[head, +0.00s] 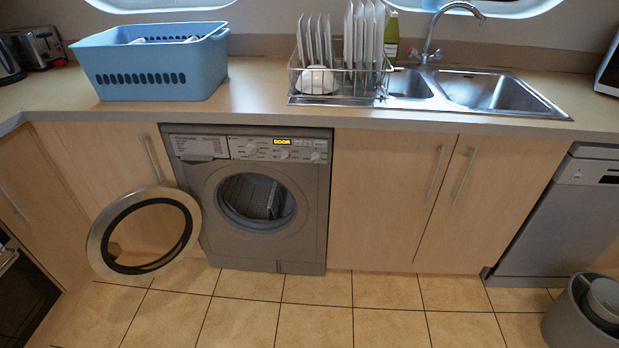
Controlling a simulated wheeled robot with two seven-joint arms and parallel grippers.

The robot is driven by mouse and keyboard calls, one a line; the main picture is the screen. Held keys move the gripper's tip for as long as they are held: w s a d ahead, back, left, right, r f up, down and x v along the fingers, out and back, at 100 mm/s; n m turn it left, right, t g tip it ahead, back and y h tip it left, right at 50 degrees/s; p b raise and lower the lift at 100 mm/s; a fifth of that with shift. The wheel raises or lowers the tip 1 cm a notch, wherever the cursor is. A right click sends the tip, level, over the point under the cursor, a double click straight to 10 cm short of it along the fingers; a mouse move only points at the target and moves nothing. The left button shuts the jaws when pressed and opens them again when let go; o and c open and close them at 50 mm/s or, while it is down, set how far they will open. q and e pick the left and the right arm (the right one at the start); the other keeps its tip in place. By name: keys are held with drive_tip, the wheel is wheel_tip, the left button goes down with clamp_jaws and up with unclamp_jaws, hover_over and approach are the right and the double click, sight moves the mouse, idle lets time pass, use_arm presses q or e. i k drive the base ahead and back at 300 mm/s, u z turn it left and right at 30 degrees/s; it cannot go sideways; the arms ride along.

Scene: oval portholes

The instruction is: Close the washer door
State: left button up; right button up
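The grey washer (321,215) stands under the counter, left of the middle in the head view. Its round door (189,204) is wide open, swung out to the left on its hinge side, and the floor and cabinet show through its ring. The drum opening (256,200) is uncovered, with its dark metal inside in sight. A yellow "DOOR" light shows on the washer's control panel. Neither of my grippers is in view.
A blue basket (150,72), a dish rack (337,82) with plates and a sink (490,92) are on the counter. A grey bin (570,325) stands at the lower right. The tiled floor (330,318) before the washer is clear.

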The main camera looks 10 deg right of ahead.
sight(102, 254)
drive_tip(key=z, duration=0.7)
drive_tip(key=k, duration=0.95)
drive_tip(key=z, duration=0.95)
drive_tip(key=i, duration=1.35)
drive_tip(key=u, duration=1.35)
drive_tip(key=i, duration=0.7)
drive_tip(key=u, duration=0.75)
drive_tip(key=k, duration=1.1)
drive_tip(key=u, duration=0.85)
drive_tip(key=i, duration=0.4)
drive_tip(key=u, duration=0.8)
drive_tip(key=i, duration=1.7)
drive_tip(key=z, duration=1.1)
drive_tip(key=i, duration=0.85)
drive_tip(key=z, duration=0.8)
